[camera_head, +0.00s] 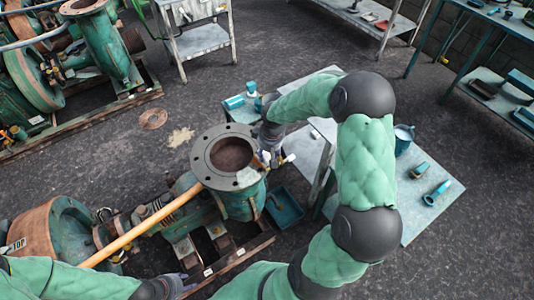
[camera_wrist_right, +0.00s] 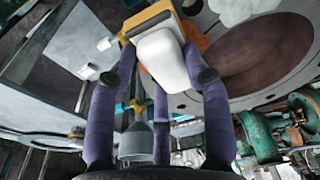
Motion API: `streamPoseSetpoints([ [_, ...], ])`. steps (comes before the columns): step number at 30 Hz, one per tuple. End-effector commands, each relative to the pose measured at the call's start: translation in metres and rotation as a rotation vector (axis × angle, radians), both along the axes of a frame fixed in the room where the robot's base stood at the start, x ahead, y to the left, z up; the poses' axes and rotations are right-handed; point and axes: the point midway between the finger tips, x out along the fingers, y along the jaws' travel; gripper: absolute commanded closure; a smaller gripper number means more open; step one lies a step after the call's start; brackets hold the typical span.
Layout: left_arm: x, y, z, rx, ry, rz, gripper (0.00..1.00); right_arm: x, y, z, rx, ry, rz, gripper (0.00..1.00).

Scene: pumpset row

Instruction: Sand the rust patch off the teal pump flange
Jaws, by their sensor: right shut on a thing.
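The teal pump (camera_head: 240,202) stands with its grey round flange (camera_head: 203,163) facing up around a brown bore. The flange also shows at the upper right of the right wrist view (camera_wrist_right: 306,62). An orange rust patch (camera_wrist_right: 202,41) on it is partly hidden by the held tool, and a pale patch (camera_wrist_right: 243,8) lies beside it. My right gripper (camera_head: 270,148) is at the flange's right edge, shut on a yellow and white sanding tool (camera_wrist_right: 163,58). I cannot tell whether the tool touches the flange. My left gripper (camera_head: 176,287) is low at the bottom left, its fingers unclear.
A yellow pole (camera_head: 145,226) slants from the flange's lower left. A blue tray (camera_head: 285,207) lies right of the pump. A light table (camera_head: 428,205) with a mug (camera_head: 403,138) and tools stands at right, behind my right arm. Open floor lies behind the flange.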

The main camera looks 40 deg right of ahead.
Motion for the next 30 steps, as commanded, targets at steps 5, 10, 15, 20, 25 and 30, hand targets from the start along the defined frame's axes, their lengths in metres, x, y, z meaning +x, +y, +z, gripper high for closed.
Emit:
streamPoseSetpoints([
  [5, 0.0, 0.0, -0.004, 0.0, 0.0, 0.0, 0.6, 0.001, 0.011, -0.002, 0.002, 0.001, 0.003, 0.89],
  [10, 0.0, 0.0, -0.009, 0.0, 0.0, 0.0, 0.6, 0.002, 0.027, -0.002, 0.001, 0.002, 0.005, 0.89],
  [15, 0.0, 0.0, -0.011, 0.0, 0.0, 0.0, 0.6, 0.003, 0.039, -0.002, 0.002, 0.003, 0.002, 0.89],
  [20, 0.0, 0.0, -0.011, 0.0, 0.0, 0.0, 0.6, 0.003, 0.04, -0.001, 0.002, 0.004, 0.0, 0.89],
  [25, 0.0, 0.0, -0.01, 0.0, 0.0, 0.0, 0.6, 0.003, 0.039, 0.0, 0.002, 0.004, 0.0, 0.89],
  [30, 0.0, 0.0, -0.01, 0.0, 0.0, 0.0, 0.6, 0.003, 0.039, 0.0, 0.001, 0.003, 0.0, 0.89],
])
